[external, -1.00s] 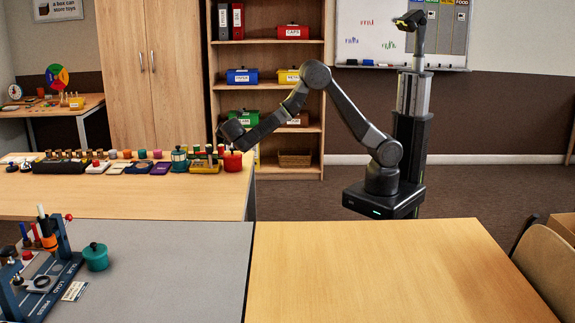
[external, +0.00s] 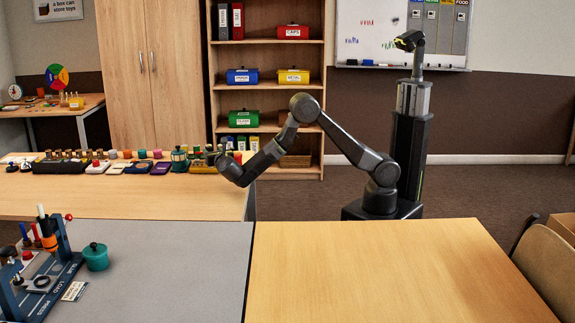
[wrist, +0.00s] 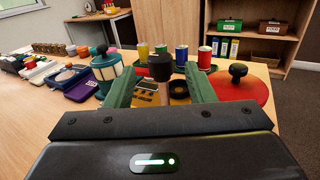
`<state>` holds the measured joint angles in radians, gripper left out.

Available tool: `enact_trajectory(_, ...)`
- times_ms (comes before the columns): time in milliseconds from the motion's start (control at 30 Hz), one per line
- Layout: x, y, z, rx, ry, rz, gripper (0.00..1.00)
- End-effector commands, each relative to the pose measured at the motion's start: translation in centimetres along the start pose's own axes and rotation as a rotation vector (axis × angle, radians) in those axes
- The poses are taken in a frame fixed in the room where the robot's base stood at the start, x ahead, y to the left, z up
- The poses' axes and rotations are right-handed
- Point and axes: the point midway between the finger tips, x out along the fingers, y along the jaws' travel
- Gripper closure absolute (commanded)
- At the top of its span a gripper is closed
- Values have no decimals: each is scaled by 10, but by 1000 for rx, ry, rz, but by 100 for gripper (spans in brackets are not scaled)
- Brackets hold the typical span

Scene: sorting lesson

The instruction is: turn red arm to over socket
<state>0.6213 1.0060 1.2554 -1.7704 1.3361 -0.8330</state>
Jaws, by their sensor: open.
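My gripper (external: 222,160) is over the right end of the far wooden table in the external view. In the wrist view its two green fingers (wrist: 159,80) are open, either side of a dark knob on a short brownish stem (wrist: 162,93). I cannot tell whether they touch it. A yellow base (wrist: 147,99) with a dark round part (wrist: 179,89) lies just beyond. I cannot clearly make out the red arm or its socket; the fingers and palm hide part of this area.
A teal lantern-like object (wrist: 112,74) stands close left of the left finger. Several coloured cylinders (wrist: 181,56) stand behind. More small items line the table to the left. A blue fixture (external: 50,270) and a teal pot (external: 95,258) stand on the grey table. The near wooden table (external: 400,265) is clear.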

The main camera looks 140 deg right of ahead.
Motion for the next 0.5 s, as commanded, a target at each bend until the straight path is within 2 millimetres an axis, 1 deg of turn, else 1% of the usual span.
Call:
enact_trajectory(33,12,-1,-1,1,0,-4,51)
enact_trajectory(200,38,0,0,1,0,-2,51)
enact_trajectory(333,50,0,0,1,0,-2,51)
enact_trajectory(500,55,0,0,1,0,0,51)
